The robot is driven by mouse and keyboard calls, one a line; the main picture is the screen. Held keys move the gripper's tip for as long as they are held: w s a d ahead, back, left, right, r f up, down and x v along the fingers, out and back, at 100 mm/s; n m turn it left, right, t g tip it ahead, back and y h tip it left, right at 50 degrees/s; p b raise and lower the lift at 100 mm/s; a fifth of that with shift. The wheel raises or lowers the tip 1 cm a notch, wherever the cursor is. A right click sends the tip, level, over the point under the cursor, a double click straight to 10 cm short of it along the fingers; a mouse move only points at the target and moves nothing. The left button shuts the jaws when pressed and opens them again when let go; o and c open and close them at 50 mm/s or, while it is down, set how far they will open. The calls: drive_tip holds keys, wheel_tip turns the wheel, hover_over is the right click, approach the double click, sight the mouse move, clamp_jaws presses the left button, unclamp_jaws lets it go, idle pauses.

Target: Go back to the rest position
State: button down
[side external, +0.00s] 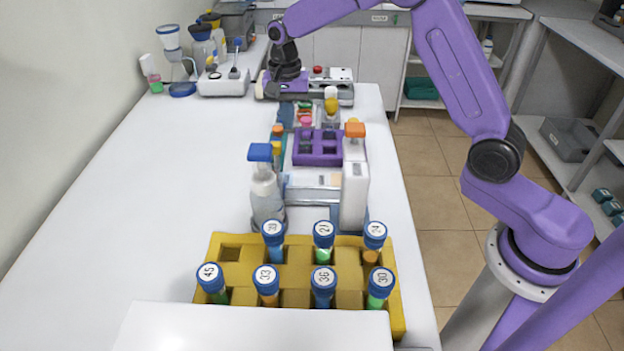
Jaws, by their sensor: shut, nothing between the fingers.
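My gripper (286,74) is at the far end of the white table (130,215), at the end of my purple arm. It points down and is shut and empty. It is small and dark in this view, so its fingertips are hard to make out. It is over or in front of a low grey and purple device (335,88); I cannot tell whether they touch.
A yellow rack (345,299) with several blue-capped numbered tubes stands near. Behind it are a blue-topped bottle (266,195), an orange-topped white bottle (354,185) and a purple rack (304,154). A white scale-like device (224,82) stands far left. The table's left side is clear.

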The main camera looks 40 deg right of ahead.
drive_tip(key=shift+r, duration=0.1)
drive_tip(key=s+a+r+n, duration=0.25)
drive_tip(key=s+n, duration=0.25)
drive_tip(key=s, duration=0.4)
drive_tip(key=s+a+r+n, duration=0.25)
drive_tip(key=s+n, duration=0.25)
drive_tip(key=s, duration=0.4)
drive_tip(key=s+d+n, duration=0.3)
drive_tip(key=s+n, duration=0.2)
drive_tip(key=s, duration=0.5)
drive_tip(key=s+d+n, duration=0.4)
drive_tip(key=s+n, duration=0.2)
drive_tip(key=s, duration=0.5)
drive_tip(key=shift+s+f+n, duration=0.15)
drive_tip(key=shift+f+n, duration=0.15)
